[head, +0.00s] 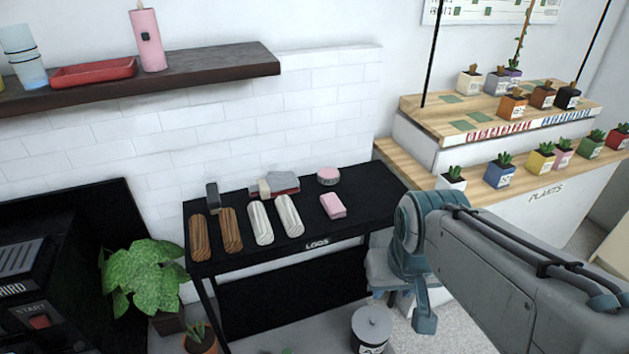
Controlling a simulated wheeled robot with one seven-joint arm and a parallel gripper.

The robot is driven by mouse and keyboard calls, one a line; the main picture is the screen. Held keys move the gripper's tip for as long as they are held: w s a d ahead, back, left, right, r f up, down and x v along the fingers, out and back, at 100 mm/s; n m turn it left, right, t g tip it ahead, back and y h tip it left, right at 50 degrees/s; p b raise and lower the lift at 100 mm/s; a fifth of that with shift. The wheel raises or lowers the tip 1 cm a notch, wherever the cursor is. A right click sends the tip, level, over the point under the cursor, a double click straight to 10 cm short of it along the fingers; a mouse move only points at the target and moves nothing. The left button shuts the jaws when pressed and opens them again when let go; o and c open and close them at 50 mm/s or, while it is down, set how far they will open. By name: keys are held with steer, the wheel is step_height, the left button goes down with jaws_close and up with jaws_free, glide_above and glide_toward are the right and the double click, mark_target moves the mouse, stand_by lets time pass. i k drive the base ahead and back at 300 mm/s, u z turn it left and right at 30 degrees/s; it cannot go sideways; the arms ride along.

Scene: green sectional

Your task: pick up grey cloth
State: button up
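A flat, folded bundle that looks like the grey cloth (280,183) lies at the back of the black table (365,202), against the white brick wall. Its top is grey, with a dull red layer showing at the right and a beige piece at its left end. My arm comes in from the right and bends down in front of the table's right end. It is apart from the cloth, to its right and nearer the camera.
Brown logs (229,231) and pale logs (290,216) lie in front of the cloth. A pink block (333,206) and a round pink tin (328,176) are to its right. A dark shelf (190,72) hangs above left. A plant stand (482,189) with several pots is at right.

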mark_target(332, 204)
steer(key=z, duration=0.2)
steer(key=i, duration=0.9)
steer(key=z, duration=0.45)
